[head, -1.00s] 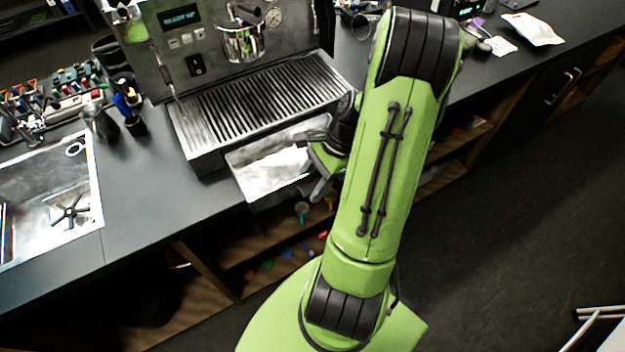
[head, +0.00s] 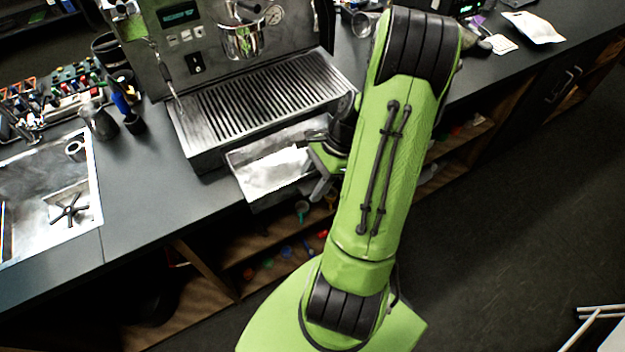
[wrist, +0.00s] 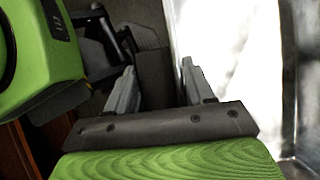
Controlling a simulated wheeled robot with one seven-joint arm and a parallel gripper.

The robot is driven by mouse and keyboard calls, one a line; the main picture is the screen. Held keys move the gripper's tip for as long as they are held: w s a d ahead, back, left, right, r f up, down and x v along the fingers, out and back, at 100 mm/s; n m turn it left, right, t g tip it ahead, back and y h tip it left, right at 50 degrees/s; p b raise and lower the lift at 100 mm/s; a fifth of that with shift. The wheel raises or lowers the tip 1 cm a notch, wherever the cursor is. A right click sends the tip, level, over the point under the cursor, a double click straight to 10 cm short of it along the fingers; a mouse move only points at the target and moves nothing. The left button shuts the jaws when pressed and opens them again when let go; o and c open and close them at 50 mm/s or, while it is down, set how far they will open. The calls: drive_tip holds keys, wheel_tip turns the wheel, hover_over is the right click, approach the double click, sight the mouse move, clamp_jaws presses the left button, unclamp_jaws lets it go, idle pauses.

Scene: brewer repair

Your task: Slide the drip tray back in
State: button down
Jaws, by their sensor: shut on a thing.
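The drip tray (head: 243,165) is a shallow metal tray with a bright, shiny inside. It sticks out from under the slotted grille at the front of the espresso machine (head: 150,60), past the counter edge. Its back part is hidden under the machine. My gripper (head: 310,162) is at the tray's right side, shut on it; my arm partly hides the contact. In the wrist view the two grey fingers (wrist: 158,88) stand apart with a dark surface between them, and the tray's bright inside (wrist: 235,70) is just right of the right finger.
A sink (head: 35,200) is set in the dark counter (head: 160,195) at left. Dark cups and a tool rack (head: 60,85) stand behind it. Open wooden shelves (head: 220,262) with small coloured items lie below the tray.

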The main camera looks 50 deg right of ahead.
drive_tip(key=shift+f, duration=0.2)
drive_tip(key=shift+c, duration=1.6)
unclamp_jaws()
drive_tip(key=p+v, duration=0.4)
drive_tip(key=v, duration=1.1)
drive_tip(key=shift+d+r+p, duration=0.2)
drive_tip(key=shift+r+p, duration=0.15)
drive_tip(key=shift+p, duration=0.05)
